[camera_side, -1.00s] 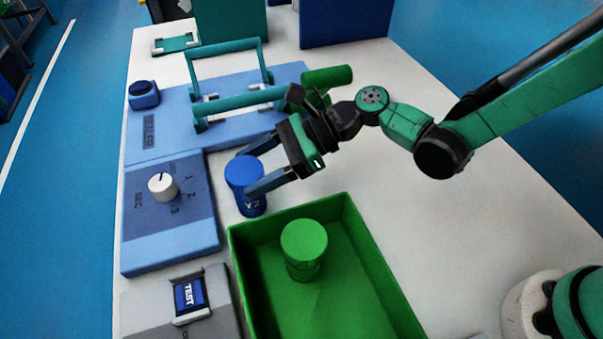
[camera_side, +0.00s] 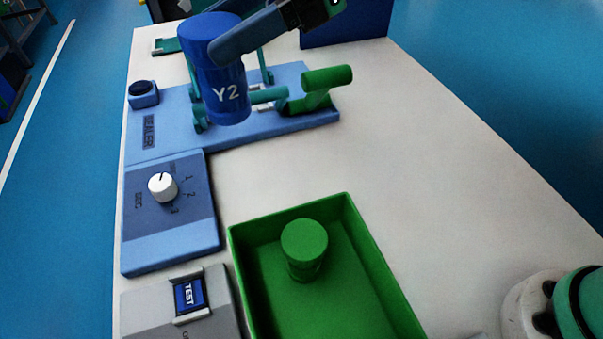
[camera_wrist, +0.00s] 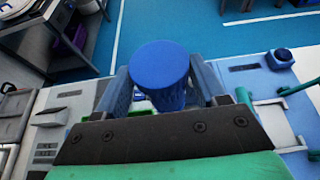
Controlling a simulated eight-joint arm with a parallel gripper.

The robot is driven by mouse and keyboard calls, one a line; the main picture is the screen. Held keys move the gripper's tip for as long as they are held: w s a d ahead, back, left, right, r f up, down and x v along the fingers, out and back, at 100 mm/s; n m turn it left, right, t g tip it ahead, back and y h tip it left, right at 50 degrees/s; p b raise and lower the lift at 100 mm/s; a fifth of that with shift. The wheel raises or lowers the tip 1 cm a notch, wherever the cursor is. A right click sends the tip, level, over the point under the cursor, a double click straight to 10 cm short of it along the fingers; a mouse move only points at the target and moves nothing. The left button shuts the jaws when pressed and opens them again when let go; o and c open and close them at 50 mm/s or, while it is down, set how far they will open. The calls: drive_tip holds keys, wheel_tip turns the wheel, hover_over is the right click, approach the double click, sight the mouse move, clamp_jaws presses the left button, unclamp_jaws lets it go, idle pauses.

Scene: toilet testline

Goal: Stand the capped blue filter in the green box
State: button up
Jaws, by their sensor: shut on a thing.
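The capped blue filter (camera_side: 215,75), marked Y2, is held upright and high above the table in the side view. My gripper (camera_side: 240,45) is shut on it from the right; only one finger and part of the hand show there. In the wrist view the blue cap (camera_wrist: 160,65) sits between my two fingers (camera_wrist: 160,90). The green box (camera_side: 385,265) stands open at the front of the table. A green capped filter (camera_side: 304,250) stands upright inside it, toward its back left, with bare floor to its right and front.
The blue sealer (camera_side: 170,125) with a green-handled lever (camera_side: 327,80) lies behind. A dial panel (camera_side: 170,235) and a grey TEST unit (camera_side: 190,300) stand left of the box. The white table (camera_side: 420,150) is clear to the right of the sealer and behind the box.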

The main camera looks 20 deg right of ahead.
drive_tip(key=s+d+r+n+g+h, duration=0.2)
drive_tip(key=s+n+g, duration=0.25)
drive_tip(key=s, duration=0.45)
drive_tip(key=s+d+r+n+g+h, duration=0.2)
drive_tip(key=s+n+g, duration=0.25)
drive_tip(key=s, duration=0.45)
wheel_tip(320, 180, down, 20)
drive_tip(key=shift+s+a+g, duration=0.15)
drive_tip(key=shift+g, duration=0.15)
drive_tip(key=shift+f, duration=0.55)
drive_tip(key=o, duration=1.3)
